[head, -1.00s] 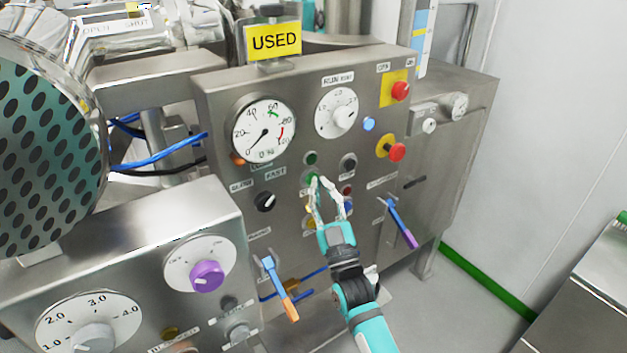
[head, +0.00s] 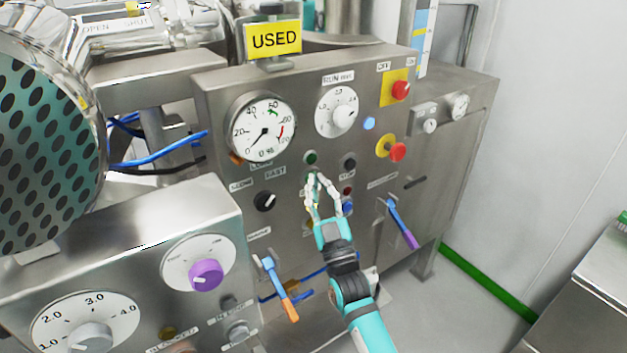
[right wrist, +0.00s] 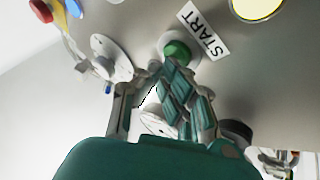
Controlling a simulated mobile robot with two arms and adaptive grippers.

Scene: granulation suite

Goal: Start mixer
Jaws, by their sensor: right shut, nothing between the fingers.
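The mixer's steel control panel (head: 360,225) faces me, with dials, knobs and buttons. My right gripper (head: 322,182) is shut and empty in front of the panel's lower middle. In the right wrist view, a green button (right wrist: 178,50) sits beside a label reading START (right wrist: 203,35). The fingertips (right wrist: 168,68) overlap that button's near edge; I cannot tell whether they touch it. In the head view the fingertips mostly hide this button. My left gripper is out of view.
A dark green button (head: 311,157) and a black button (head: 349,163) are just above the fingertips. Red buttons (head: 400,90) and (head: 397,151) are to the right. A purple-handled lever (head: 402,224) and an orange-handled lever (head: 279,290) stick out either side of my right arm.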

